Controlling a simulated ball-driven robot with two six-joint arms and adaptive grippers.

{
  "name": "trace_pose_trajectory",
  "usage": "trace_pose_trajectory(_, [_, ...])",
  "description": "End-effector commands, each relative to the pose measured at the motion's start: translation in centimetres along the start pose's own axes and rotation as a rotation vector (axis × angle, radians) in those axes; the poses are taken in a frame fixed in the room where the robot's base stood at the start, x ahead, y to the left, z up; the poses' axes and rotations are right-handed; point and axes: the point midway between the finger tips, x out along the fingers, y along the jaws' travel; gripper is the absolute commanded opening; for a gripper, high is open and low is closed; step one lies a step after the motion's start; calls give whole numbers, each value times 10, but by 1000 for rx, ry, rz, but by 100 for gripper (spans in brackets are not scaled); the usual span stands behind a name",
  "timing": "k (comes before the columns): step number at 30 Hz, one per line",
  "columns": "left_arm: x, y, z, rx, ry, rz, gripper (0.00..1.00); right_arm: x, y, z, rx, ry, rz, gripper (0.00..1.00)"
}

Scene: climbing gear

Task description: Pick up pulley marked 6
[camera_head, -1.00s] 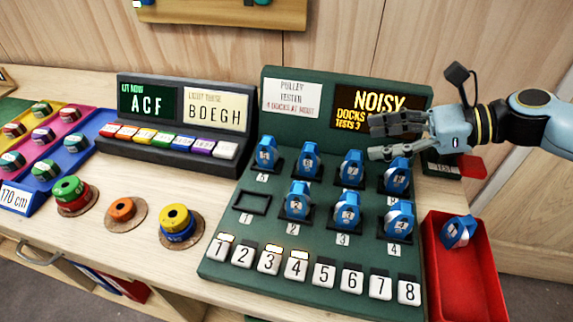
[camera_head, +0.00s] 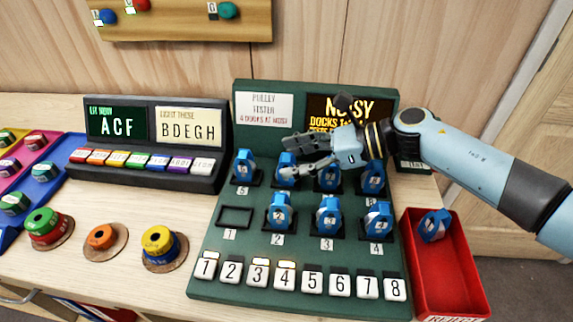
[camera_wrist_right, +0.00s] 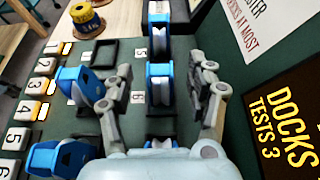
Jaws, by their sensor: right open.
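My right gripper (camera_head: 286,157) is open over the back row of the green pulley tester (camera_head: 214,262). Its fingers are around or just above the second blue pulley (camera_head: 285,177) from the left, behind dock 2, and partly hide it. I cannot read this pulley's mark. In the right wrist view, the open fingers (camera_wrist_right: 163,78) have a blue pulley (camera_wrist_right: 160,85) between them, with a gap on both sides. Another blue pulley (camera_head: 245,168) sits at dock 5 to its left. My left gripper is not in view.
Blue pulleys stand at docks 2 (camera_head: 280,212), 3 (camera_head: 329,216) and 4 (camera_head: 378,221); dock 1 (camera_head: 235,217) is empty. A red reject tray (camera_head: 460,290) at the right holds one pulley (camera_head: 434,225). The tester's sign panel (camera_head: 240,125) rises close behind the gripper.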

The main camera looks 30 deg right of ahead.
Motion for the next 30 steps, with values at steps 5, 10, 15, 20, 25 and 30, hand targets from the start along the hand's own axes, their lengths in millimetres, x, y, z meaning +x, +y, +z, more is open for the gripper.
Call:
trace_pose_trajectory(5, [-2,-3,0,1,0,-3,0,9,0,-1,-1,1,1,57])
trace_pose_trajectory(10, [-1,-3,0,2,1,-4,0,8,0,-1,-1,2,1,53])
trace_pose_trajectory(15, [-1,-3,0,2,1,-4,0,8,0,-1,-1,1,1,31])
trace_pose_trajectory(20, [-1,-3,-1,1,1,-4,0,8,0,-1,-1,2,1,10])
trace_pose_trajectory(25, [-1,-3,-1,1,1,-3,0,8,0,-1,-1,1,0,0])
trace_pose_trajectory(30, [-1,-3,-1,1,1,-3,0,8,0,0,-1,1,0,0])
